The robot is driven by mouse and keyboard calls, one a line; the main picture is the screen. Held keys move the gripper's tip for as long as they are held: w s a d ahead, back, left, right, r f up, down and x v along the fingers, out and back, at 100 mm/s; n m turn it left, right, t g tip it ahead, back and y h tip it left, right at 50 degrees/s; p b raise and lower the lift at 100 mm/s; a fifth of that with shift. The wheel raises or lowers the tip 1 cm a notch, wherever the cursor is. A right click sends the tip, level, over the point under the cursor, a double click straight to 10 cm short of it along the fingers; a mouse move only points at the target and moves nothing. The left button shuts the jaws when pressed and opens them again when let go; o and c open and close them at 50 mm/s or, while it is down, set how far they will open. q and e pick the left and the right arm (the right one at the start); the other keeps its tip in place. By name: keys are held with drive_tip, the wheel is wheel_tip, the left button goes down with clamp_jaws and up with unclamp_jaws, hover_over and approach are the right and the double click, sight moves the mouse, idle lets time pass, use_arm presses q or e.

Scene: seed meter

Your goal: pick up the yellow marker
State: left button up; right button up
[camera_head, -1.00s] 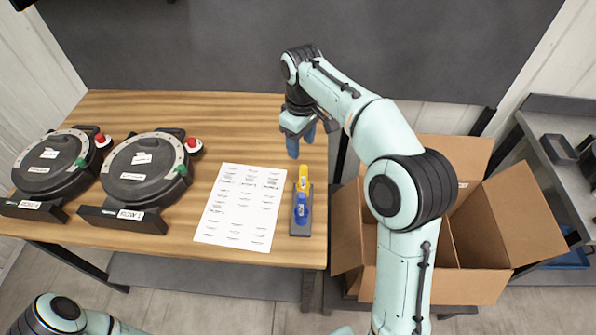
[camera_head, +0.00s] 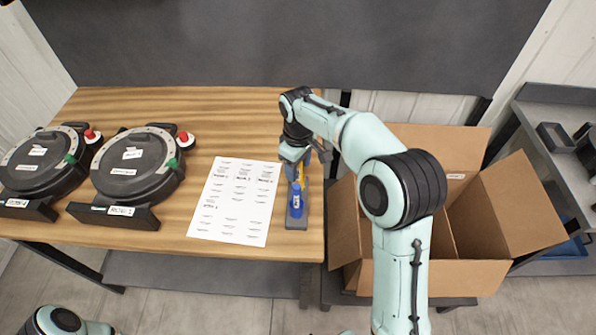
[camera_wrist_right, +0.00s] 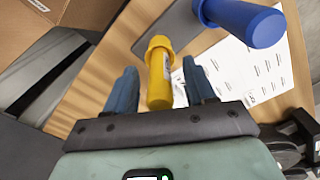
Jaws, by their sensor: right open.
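The yellow marker (camera_wrist_right: 159,75) stands in a grey holder (camera_head: 297,222) near the right front part of the wooden table. In the head view it is mostly hidden by my right gripper (camera_head: 297,172), with a small yellow part showing. In the right wrist view my right gripper (camera_wrist_right: 161,92) is open, with one blue finger on each side of the yellow marker and gaps between. A blue marker (camera_head: 296,201) stands in the same holder, in front of the yellow one. Of my left arm, only a part shows at the bottom left; its gripper is out of view.
A printed sheet (camera_head: 234,202) lies left of the holder. Two round black seed meters (camera_head: 137,168) (camera_head: 40,165) stand at the table's left. An open cardboard box (camera_head: 520,210) is to the right of the table. The table's back middle is clear.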

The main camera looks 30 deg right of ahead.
clamp_jaws()
drive_tip(key=shift+r, duration=0.1)
